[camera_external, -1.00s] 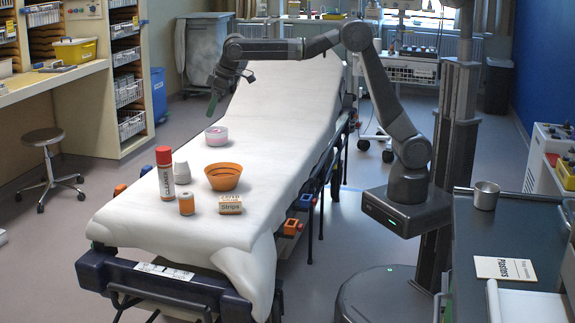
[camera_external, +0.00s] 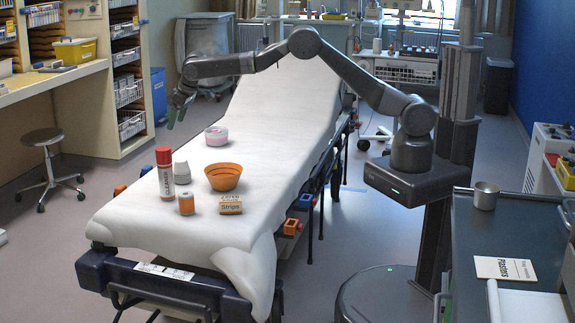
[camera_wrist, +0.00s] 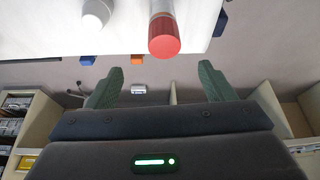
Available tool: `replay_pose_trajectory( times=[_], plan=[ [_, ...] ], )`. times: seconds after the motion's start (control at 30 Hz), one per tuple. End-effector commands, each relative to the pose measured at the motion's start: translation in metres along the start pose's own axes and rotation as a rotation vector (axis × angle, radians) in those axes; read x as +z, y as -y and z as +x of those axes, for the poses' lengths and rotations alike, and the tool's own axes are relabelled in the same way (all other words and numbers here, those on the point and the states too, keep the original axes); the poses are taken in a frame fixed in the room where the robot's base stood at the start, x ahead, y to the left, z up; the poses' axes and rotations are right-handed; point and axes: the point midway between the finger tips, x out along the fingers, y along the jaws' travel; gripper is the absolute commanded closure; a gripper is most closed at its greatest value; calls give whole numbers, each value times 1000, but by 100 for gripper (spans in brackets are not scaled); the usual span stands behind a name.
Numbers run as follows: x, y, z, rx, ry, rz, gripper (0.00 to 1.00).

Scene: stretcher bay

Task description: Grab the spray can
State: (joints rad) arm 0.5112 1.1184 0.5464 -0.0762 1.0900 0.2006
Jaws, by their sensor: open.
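The spray can (camera_external: 165,173), white with a red cap and the word CLEANER, stands upright near the front left of the stretcher's white sheet (camera_external: 280,105). In the wrist view its red cap (camera_wrist: 164,40) shows at the top, a little right of centre.
Close to the can stand a white cup-like item (camera_external: 181,173), an orange-labelled jar (camera_external: 186,203), an orange bowl (camera_external: 223,177) and a Strips box (camera_external: 231,205). A pink-and-white container (camera_external: 216,136) sits farther back. The sheet's upper part is clear.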

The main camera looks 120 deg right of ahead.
Motion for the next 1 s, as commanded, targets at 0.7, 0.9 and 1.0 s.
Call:
replay_pose_trajectory(
  times=[0.7, 0.9, 1.0],
  plan=[
    [-1, 1, 83, 0, 0, 0, 24],
    [-4, 6, 102, 0, 2, -1, 24],
    [-4, 7, 113, 1, 3, -1, 24]
  ],
)
